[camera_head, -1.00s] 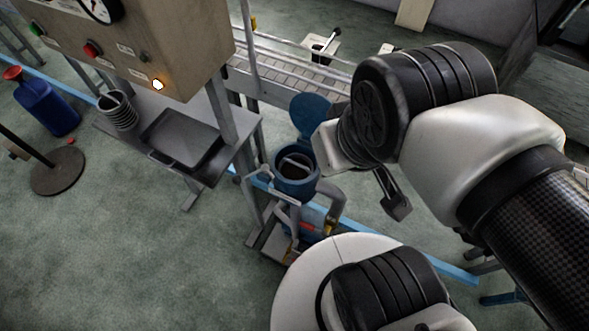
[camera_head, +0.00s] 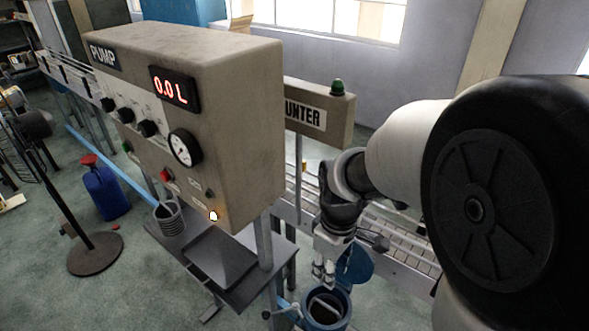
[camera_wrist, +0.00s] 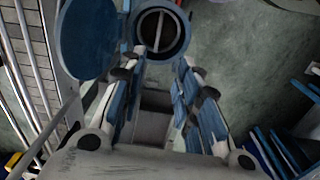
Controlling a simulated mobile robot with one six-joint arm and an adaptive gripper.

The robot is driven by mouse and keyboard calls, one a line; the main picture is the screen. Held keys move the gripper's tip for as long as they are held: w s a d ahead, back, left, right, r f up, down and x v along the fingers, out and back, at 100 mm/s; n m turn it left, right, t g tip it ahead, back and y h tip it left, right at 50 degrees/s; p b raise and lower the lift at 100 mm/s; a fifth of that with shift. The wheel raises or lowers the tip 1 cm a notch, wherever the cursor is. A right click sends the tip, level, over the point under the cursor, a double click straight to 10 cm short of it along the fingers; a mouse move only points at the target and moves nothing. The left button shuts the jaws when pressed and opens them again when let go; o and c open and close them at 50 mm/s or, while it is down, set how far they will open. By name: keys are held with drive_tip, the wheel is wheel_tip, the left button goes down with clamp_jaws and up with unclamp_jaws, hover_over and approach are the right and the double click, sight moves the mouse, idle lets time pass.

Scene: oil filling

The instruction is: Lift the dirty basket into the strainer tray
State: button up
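The dirty basket (camera_head: 322,312) sits inside a round blue strainer pot (camera_head: 343,294) at the bottom of the head view; its bar handle crosses the opening. The handle also shows in the wrist view (camera_wrist: 159,29), inside the pot's dark rim (camera_wrist: 184,34). The pot's blue lid (camera_head: 357,266) stands open. My gripper (camera_head: 324,272) hangs just above and beside the pot, pointing down. In the wrist view my gripper (camera_wrist: 157,68) has its fingers spread with nothing between them. The shallow dark strainer tray (camera_head: 222,258) lies empty on a metal table under the pump cabinet.
A grey coiled basket-like container (camera_head: 168,218) stands beside the tray. The pump cabinet (camera_head: 215,120) overhangs the table, and a post (camera_head: 263,242) stands at its front. A conveyor (camera_head: 400,245) runs behind the pot. A blue jug (camera_head: 106,192) and a round-based stand (camera_head: 95,253) are at left.

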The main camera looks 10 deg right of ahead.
drive_tip(key=f, duration=0.2)
drive_tip(key=b, duration=0.3)
approach(326, 306)
drive_tip(key=shift+n, duration=0.3)
drive_tip(key=f, duration=0.5)
drive_tip(key=shift+w+a+f, duration=0.1)
drive_tip(key=shift+w+a, duration=0.05)
drive_tip(key=shift+w, duration=0.1)
drive_tip(key=f, duration=0.1)
drive_tip(key=f+b, duration=0.1)
drive_tip(key=f, duration=0.1)
drive_tip(key=f+b, duration=0.1)
drive_tip(key=f, duration=0.1)
drive_tip(key=shift+d+f, duration=0.1)
drive_tip(key=shift+d, duration=0.15)
drive_tip(key=shift+s, duration=0.1)
drive_tip(key=shift+c, duration=0.5)
clamp_jaws()
